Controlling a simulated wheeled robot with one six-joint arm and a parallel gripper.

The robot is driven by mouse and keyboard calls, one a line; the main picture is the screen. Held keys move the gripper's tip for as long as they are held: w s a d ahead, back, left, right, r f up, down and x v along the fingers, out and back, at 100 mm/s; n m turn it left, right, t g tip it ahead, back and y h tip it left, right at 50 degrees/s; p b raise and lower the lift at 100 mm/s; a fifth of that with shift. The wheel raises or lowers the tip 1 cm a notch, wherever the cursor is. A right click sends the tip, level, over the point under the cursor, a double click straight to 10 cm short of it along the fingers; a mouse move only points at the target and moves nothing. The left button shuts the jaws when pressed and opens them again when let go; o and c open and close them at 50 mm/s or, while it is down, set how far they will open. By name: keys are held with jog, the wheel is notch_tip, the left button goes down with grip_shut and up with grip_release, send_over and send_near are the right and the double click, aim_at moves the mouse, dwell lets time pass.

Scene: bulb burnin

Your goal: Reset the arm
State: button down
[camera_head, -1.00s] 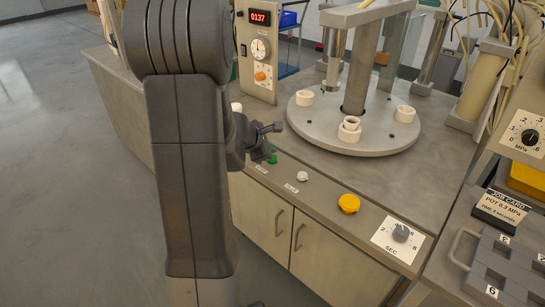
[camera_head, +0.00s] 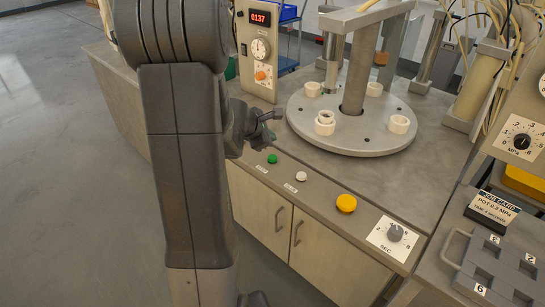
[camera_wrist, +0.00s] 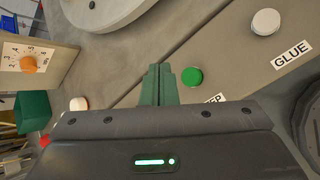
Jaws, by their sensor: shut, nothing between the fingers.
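My gripper (camera_head: 274,122) is above the bench's front strip, with its fingers closed together and empty. In the wrist view its green fingertips (camera_wrist: 160,72) lie beside the green button (camera_wrist: 192,77), left of it. The green button also shows in the head view (camera_head: 272,158), below the gripper and clear of it. My arm stands bent upright at the left of the head view and hides part of the bench.
A round turntable (camera_head: 340,145) with several white cups stands behind the gripper. A white button (camera_head: 301,176), yellow button (camera_head: 346,203) and SEC dial (camera_head: 395,232) line the front strip. A box with a red display (camera_head: 260,18) stands at the back. Floor at left is clear.

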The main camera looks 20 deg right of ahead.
jog(key=shift+f, duration=0.1)
jog(key=shift+f+b, duration=0.8)
jog(key=shift+f, duration=0.15)
jog(key=shift+r+p, duration=0.25)
jog(key=shift+p, duration=0.85)
jog(key=shift+r+p, duration=0.25)
jog(key=shift+p, duration=0.2)
notch_tip(320, 180, up, 5)
jog(key=p, duration=0.3)
jog(key=shift+f, duration=0.1)
